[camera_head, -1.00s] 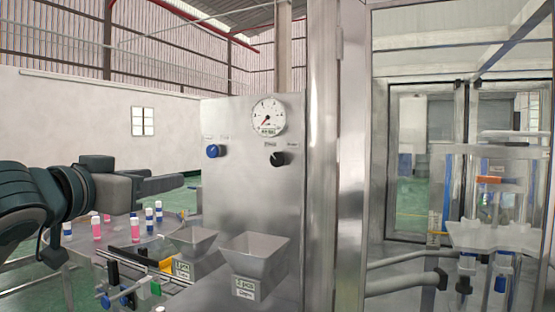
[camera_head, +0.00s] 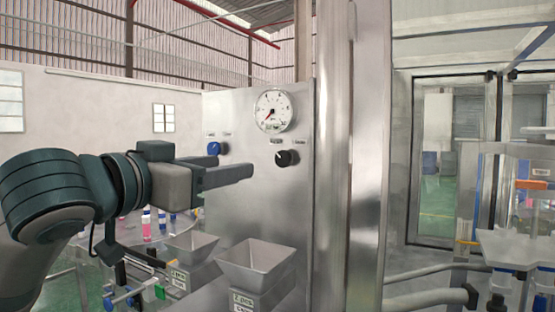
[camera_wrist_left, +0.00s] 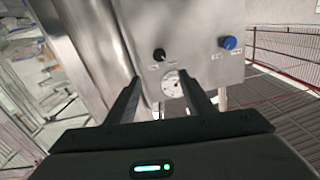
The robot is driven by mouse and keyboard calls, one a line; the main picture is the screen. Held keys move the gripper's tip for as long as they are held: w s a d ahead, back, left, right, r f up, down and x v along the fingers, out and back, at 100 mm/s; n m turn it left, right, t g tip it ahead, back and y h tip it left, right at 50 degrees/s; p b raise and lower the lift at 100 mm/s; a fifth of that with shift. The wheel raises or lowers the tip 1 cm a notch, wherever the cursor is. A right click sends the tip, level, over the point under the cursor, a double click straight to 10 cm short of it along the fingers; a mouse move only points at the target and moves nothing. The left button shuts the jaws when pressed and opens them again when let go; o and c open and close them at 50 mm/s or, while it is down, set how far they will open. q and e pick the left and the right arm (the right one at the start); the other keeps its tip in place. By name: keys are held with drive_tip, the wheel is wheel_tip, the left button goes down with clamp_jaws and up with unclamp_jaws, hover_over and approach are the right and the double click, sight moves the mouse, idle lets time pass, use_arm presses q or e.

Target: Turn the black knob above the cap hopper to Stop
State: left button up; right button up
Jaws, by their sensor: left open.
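The black knob (camera_head: 287,158) is on the steel panel (camera_head: 235,215), below and right of the round gauge (camera_head: 273,111). Small labels sit above it, too blurred to read surely. The cap hopper (camera_head: 258,262) is an open steel funnel on the machine below the knob. My left gripper (camera_head: 232,168) is open and empty, left of the knob and apart from it, its fingers pointing right. In the left wrist view the black knob (camera_wrist_left: 159,54) shows beyond the open fingers (camera_wrist_left: 168,90), with the gauge (camera_wrist_left: 172,84) between them. My right gripper is not in view.
A blue knob (camera_head: 214,148) is on the same panel, partly behind my left gripper. A second funnel (camera_head: 191,246) stands left of the cap hopper. A steel column (camera_head: 345,170) rises right of the panel. Pink and blue-capped bottles (camera_head: 147,228) stand on the table at left.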

use_arm(q)
drive_tip(key=p, duration=0.7)
approach(282, 159)
drive_tip(key=x, duration=0.7)
drive_tip(key=shift+w+r, duration=0.1)
drive_tip(key=shift+w+d, duration=0.2)
drive_tip(key=shift+w, duration=0.25)
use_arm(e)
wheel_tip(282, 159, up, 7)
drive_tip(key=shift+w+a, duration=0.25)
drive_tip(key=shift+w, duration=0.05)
use_arm(q)
drive_tip(key=shift+c, duration=0.3)
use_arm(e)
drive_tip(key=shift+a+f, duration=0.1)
use_arm(q)
drive_tip(key=c, duration=1)
